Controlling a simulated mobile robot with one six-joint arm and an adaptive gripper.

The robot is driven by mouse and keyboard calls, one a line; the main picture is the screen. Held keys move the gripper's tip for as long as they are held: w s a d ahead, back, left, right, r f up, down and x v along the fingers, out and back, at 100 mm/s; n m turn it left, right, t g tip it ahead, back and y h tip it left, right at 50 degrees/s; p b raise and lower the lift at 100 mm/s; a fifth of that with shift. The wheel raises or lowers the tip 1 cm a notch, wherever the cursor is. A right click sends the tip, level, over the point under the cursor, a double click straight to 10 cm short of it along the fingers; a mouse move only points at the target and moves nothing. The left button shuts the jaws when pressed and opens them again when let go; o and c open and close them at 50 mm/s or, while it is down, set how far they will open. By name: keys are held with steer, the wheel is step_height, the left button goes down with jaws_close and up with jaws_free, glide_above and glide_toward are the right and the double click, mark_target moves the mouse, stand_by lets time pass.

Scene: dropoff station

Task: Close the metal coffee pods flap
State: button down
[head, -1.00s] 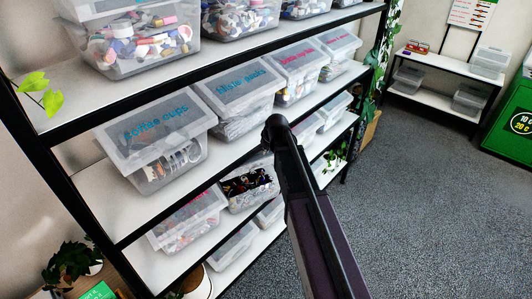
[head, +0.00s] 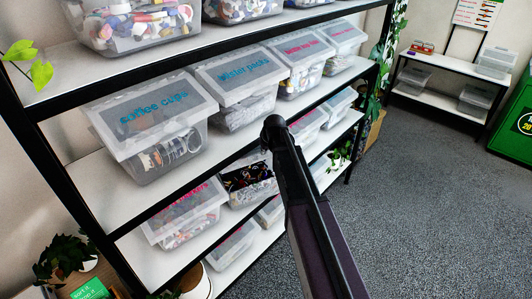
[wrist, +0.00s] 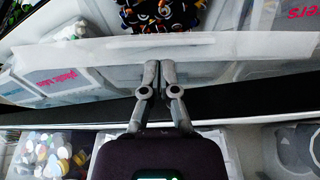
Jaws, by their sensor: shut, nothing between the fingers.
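In the head view an open clear box (head: 250,180) with dark, colourful contents sits on a lower shelf, left of my arm's end. It seems to be the coffee pods box; I cannot read its label. In the wrist view those dark, patterned contents (wrist: 160,15) show at the top. A pale translucent plastic panel (wrist: 240,45), apparently its flap, spans the view in front of them. My gripper (wrist: 157,66) is shut and empty, its fingertips at the panel's near edge. I cannot tell whether they touch. In the head view my fingers are not visible.
Lidded boxes labelled coffee cups (head: 150,115) and blister packs (head: 240,75) stand on the shelf above. A pink-labelled box (head: 185,212) is left of the open one. A dark shelf edge (wrist: 270,105) runs below the panel. Open carpet (head: 430,220) lies to the right.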

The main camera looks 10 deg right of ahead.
steer(key=shift+w+f, duration=0.2)
steer(key=shift+f, duration=0.25)
steer(key=shift+a+f+b, duration=0.1)
steer(key=shift+a+b, duration=0.1)
steer(key=shift+b, duration=0.15)
steer(key=shift+f, duration=0.1)
